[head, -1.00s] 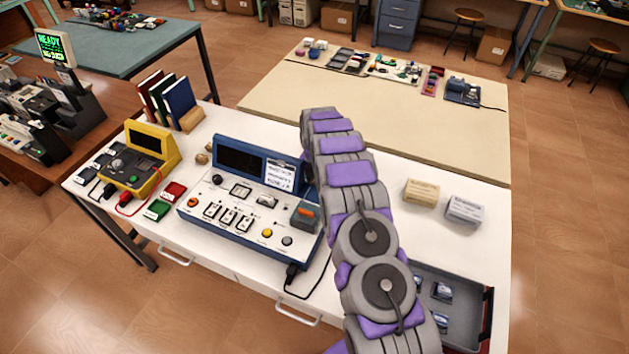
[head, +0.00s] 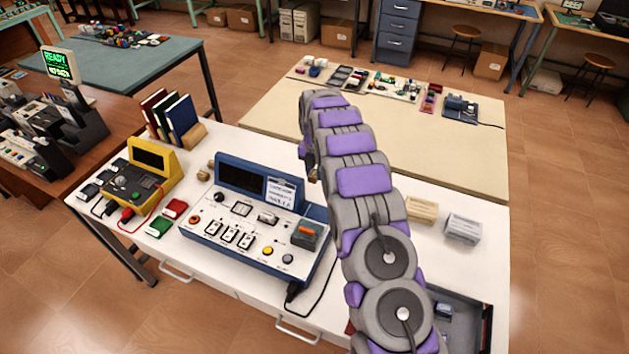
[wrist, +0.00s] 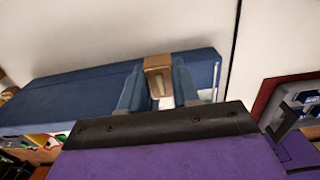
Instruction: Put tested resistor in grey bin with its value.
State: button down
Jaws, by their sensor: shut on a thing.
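My gripper (wrist: 158,88) is shut on a small tan-brown piece (wrist: 158,70), likely the resistor; its value cannot be read. In the wrist view its two blue-grey fingers stand either side of the piece, in front of a blue case. In the head view my arm reaches over the white bench and mostly hides the gripper. A small grey bin-like box (head: 464,229) stands at the bench's right, beside a tan one (head: 421,210). Their labels are too small to read. A dark grey tray (head: 467,304) with a blue-and-white part lies at the front right, partly behind my arm.
The blue test console (head: 243,178) stands left of my arm, with a cable at its front. A yellow meter (head: 152,157), red and green blocks and books (head: 181,114) are farther left. A cream table (head: 270,104) with several small parts stands behind.

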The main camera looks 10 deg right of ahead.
aim_at(316, 177)
notch_tip(316, 177, up, 5)
jog(key=shift+r+p, duration=0.1)
jog(key=shift+p, duration=0.2)
jog(key=shift+s+r+m, duration=0.3)
jog(key=shift+s+m, duration=0.2)
jog(key=shift+m, duration=0.7)
jog(key=shift+s+r+m, duration=0.15)
jog(key=shift+s+m, duration=0.4)
jog(key=shift+m, duration=0.55)
jog(key=s+r+m, duration=0.2)
jog(key=s+m, duration=0.6)
jog(key=m, duration=0.4)
jog(key=s+r+m, duration=0.2)
jog(key=s+m, duration=0.5)
jog(key=m, duration=0.6)
notch_tip(316, 177, up, 6)
jog(key=shift+w+d, duration=0.15)
jog(key=shift+w, duration=0.25)
